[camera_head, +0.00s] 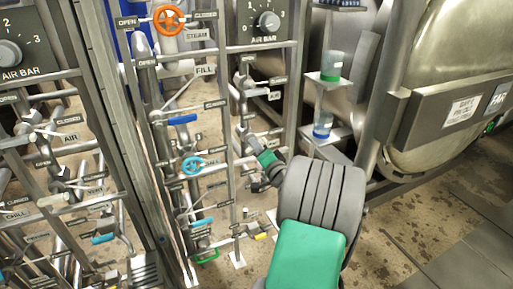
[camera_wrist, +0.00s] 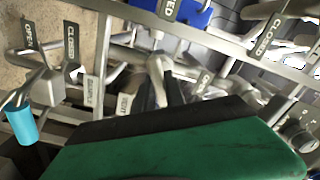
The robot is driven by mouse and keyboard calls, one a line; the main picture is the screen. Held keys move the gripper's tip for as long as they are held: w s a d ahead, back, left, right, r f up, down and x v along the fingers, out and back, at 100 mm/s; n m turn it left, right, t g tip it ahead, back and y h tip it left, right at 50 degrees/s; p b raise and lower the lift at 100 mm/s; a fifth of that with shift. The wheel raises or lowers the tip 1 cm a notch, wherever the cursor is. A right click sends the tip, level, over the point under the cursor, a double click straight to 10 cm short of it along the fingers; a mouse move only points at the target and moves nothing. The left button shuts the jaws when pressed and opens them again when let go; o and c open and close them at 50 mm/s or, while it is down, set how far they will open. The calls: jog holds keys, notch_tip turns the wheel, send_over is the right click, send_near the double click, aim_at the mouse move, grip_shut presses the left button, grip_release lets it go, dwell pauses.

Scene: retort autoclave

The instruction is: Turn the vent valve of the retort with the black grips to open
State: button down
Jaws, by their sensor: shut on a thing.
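The handle's exact angle cannot be told.
A steel retort vessel (camera_head: 450,70) stands at the right. Shelves with a green-capped bottle (camera_head: 331,68) and a blue one (camera_head: 322,124) stand close right of the rack. An orange handwheel (camera_head: 168,18), blue handwheel (camera_head: 193,165) and cyan grip (camera_wrist: 22,124) are left of my gripper.

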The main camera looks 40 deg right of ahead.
jog(key=c, duration=1.4)
grip_release()
jog(key=v, duration=0.8)
jog(key=shift+p, duration=0.35)
jog(key=shift+w, duration=0.1)
